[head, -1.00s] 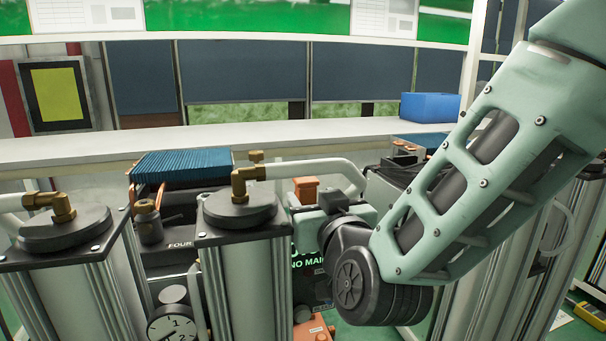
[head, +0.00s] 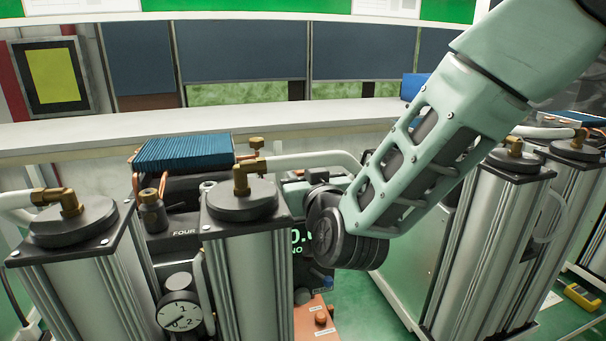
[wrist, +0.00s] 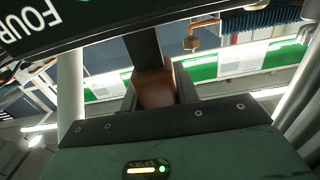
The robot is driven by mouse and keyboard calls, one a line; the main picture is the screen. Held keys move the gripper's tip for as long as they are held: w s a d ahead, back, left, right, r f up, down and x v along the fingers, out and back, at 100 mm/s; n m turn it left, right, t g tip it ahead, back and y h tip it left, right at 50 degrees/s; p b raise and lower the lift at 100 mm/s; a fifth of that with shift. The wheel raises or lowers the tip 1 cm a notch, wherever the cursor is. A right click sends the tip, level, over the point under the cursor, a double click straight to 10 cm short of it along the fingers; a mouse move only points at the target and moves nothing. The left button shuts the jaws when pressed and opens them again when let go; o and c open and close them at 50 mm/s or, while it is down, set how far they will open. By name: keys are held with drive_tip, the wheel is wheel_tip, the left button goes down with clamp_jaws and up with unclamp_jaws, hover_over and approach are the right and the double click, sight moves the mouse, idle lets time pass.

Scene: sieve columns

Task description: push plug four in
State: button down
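In the wrist view a brown-orange block, likely the plug (wrist: 154,86), sits between the two dark fingers of my gripper (wrist: 157,92). The fingers flank it closely and look shut on it. A dark bar runs up from the block towards a black panel marked FOUR (wrist: 60,22). In the head view the FOUR label (head: 184,233) shows on the dark unit between two metal columns. My wrist hides most of the gripper there, and the fingertips are not visible. The socket is not clearly visible, so I cannot tell how deep the plug sits.
Metal columns with brass elbows stand at the front left (head: 85,270) and centre (head: 248,270), close to my wrist. A pressure gauge (head: 180,313) sits between them. More columns (head: 490,240) stand at the right. A white bench (head: 100,130) runs behind. Green floor shows at right centre.

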drive_tip(key=shift+f+b, duration=1.85)
drive_tip(key=shift+b, duration=0.25)
drive_tip(key=shift+s, duration=0.1)
drive_tip(key=c, duration=1)
unclamp_jaws()
drive_tip(key=shift+c, duration=0.2)
drive_tip(key=shift+s, duration=0.2)
drive_tip(key=b+v, duration=0.9)
drive_tip(key=v, duration=0.8)
